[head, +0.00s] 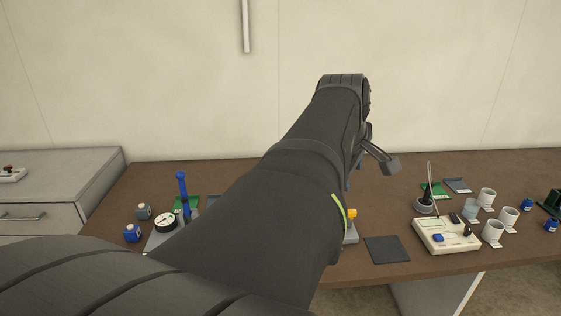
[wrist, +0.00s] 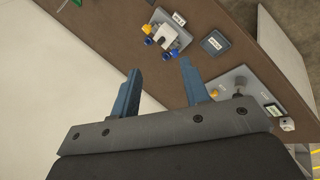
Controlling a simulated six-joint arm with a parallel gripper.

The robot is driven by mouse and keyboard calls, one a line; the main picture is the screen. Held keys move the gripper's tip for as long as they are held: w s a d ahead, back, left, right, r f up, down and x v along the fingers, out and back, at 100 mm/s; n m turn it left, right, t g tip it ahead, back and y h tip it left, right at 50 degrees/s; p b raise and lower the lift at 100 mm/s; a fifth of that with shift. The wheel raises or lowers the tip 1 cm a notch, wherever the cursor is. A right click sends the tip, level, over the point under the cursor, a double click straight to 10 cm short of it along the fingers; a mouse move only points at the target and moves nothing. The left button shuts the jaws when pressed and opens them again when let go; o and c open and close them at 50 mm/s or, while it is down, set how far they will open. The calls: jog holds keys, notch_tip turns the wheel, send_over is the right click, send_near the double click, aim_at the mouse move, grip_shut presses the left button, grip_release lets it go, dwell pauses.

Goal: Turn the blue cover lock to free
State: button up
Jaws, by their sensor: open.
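My gripper (wrist: 162,68) is open, with its two blue fingers apart and nothing between them. It is raised above the table and clear of the things below. In the wrist view a small pale device with blue knobs (wrist: 165,40) and a yellow part lies beyond the fingertips. I cannot tell which blue part is the cover lock, or how it is turned. In the head view my arm hides the middle of the table. A yellow-topped part (head: 351,213) shows just beside the arm.
A cream box (head: 446,236) with a blue knob stands on the brown table (head: 400,282), near several white cups (head: 493,231). A dark square pad (head: 386,249) lies left of it. Blue bottles (head: 132,233) and a round gauge (head: 165,222) stand at the left.

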jog(key=w+a+f+n+g, duration=0.25)
jog(key=w+f, duration=0.25)
jog(key=w, duration=0.4)
jog(key=w+a+f+n+g+h, duration=0.1)
jog(key=w+a+f+n, duration=0.3)
jog(key=w, duration=0.4)
jog(key=w+a+f+n+g, duration=0.25)
jog(key=w+f, duration=0.35)
jog(key=w, duration=0.3)
jog(key=shift+m+t, duration=0.3)
jog(key=shift+t, duration=0.2)
jog(key=x, duration=1.7)
jog(key=shift+s+f, duration=0.15)
jog(key=shift+s, duration=0.15)
grip_shut()
